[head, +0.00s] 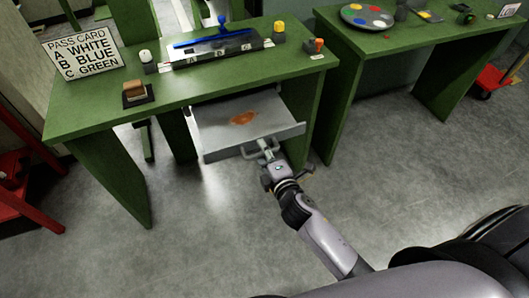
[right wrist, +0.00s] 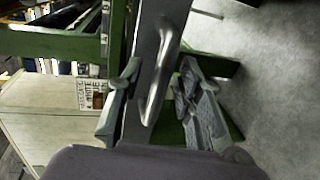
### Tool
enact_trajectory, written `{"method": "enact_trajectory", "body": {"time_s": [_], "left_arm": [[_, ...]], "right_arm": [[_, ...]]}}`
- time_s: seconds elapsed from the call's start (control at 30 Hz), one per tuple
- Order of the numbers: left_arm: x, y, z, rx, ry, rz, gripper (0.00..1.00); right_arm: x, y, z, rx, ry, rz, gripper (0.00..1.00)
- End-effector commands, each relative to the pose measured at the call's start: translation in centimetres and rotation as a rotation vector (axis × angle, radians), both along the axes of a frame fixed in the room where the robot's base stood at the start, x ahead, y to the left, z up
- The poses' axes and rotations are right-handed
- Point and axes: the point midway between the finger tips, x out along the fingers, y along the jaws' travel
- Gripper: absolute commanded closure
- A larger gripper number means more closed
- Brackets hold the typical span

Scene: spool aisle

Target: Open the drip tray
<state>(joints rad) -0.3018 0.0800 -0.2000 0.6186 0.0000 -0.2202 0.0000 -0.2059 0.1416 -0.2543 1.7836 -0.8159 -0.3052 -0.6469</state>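The drip tray (head: 215,126) is a shallow grey tray with an orange-brown stain. It sticks out well from under the green bench top. Its bar handle (head: 258,150) is on the front face. My right gripper (head: 268,158) is at the handle. In the right wrist view, the handle (right wrist: 165,75) passes between the two spread fingers of my right gripper (right wrist: 160,95), with a visible gap on its right side. Contact with the left finger is hard to tell. My left gripper is not in view.
The green bench (head: 80,100) carries a pass card sign (head: 82,52), a stamp-like block (head: 135,93), a blue-handled tool (head: 215,40) and small knobs. A second green bench (head: 400,50) stands right. A red frame (head: 22,170) is at left. Floor in front is clear.

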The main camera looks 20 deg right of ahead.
Motion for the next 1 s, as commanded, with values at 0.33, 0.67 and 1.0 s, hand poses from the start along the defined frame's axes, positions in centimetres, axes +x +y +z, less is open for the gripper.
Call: {"method": "enact_trajectory", "body": {"time_s": [0.33,0.67,1.0], "left_arm": [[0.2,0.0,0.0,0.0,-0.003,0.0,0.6],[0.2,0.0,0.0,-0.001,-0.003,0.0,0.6],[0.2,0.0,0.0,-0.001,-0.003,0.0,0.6]], "right_arm": [[-4.2,-0.1,0.7,0.002,0.004,0.001,0.67],[-10.2,-0.3,2.0,0.002,0.003,-0.001,0.67],[-11.8,-0.4,2.5,0.0,0.0,0.0,0.67]]}}
